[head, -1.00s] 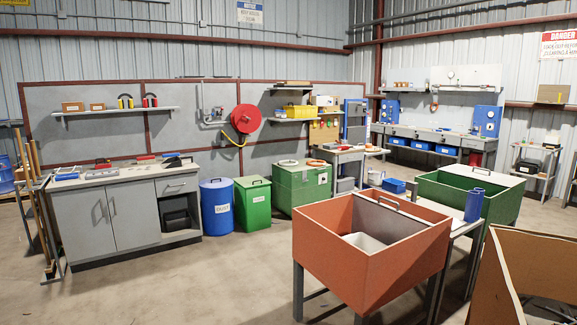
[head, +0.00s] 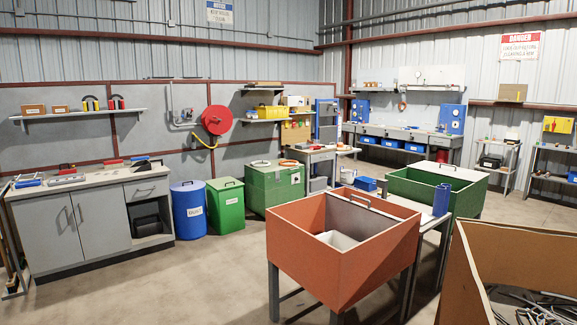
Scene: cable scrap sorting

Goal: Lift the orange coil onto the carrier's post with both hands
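Another reddish ring (head: 402,105) hangs on the back wall panel, and a pale coil (head: 260,163) lies on the green chest (head: 275,190). I cannot make out the carrier or its post. Neither of my grippers is in view.
An orange-red bin on legs (head: 325,262) stands close in front. A brown open box (head: 470,285) with dark cables is at the lower right, and a green bin (head: 460,190) is behind. The floor at left front is clear.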

